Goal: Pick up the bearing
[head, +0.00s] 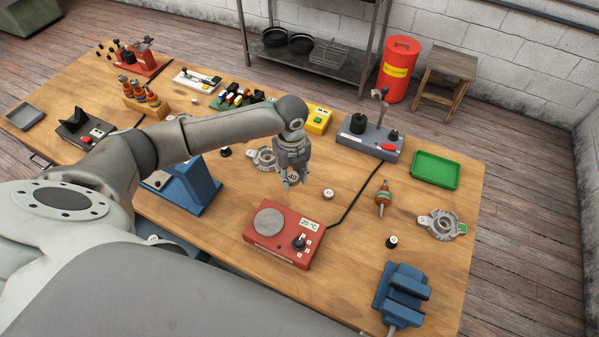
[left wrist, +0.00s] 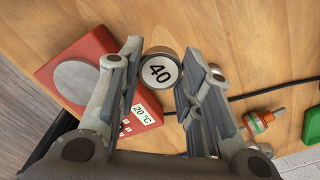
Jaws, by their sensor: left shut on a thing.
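The bearing (left wrist: 160,72) is a short metal cylinder with a white face marked 40. In the left wrist view it sits between the fingertips of my left gripper (left wrist: 158,64). In the head view my left gripper (head: 291,180) points down over the middle of the table, shut on the bearing (head: 293,177), and the fingers partly hide it. It appears held above the wood, but the exact height is hard to tell. My right gripper is not in view.
A red heater (head: 270,247) reading 20 °C stands just in front of the gripper. A small round labelled part (head: 328,193) lies to its right. A rotor (head: 383,198), a housing (head: 441,224), a green tray (head: 435,170) and a blue vise (head: 402,293) are farther right.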

